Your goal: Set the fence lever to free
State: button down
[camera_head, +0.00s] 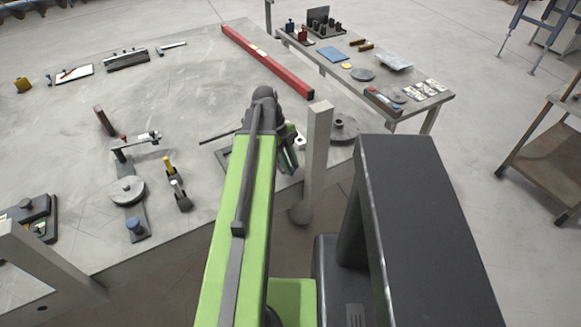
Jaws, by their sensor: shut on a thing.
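My gripper (288,155) is partly in view at the end of my green arm, low over the near right edge of the large grey table. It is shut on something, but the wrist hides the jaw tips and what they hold. A thin dark rod (219,136) sticks out to the left from behind my arm at that spot. A small white block (300,142) is just right of the gripper. I cannot make out the fence lever for certain or read its setting.
A grey post (318,150) stands close right of the gripper, by a round grey disc (344,127). A long red beam (266,60) lies across the table's far right. Several fixtures, one with a blue knob (134,224), stand left of my arm. The table's middle is clear.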

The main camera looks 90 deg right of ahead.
jog(key=shift+w, duration=0.1)
jog(key=c, duration=1.3)
grip_release()
jog(key=shift+f, duration=0.1)
jog(key=shift+o, duration=0.2)
jog(key=p+v, duration=1.6)
jog(key=v, duration=0.1)
jog(key=shift+r, duration=0.2)
jog(key=shift+r, duration=0.1)
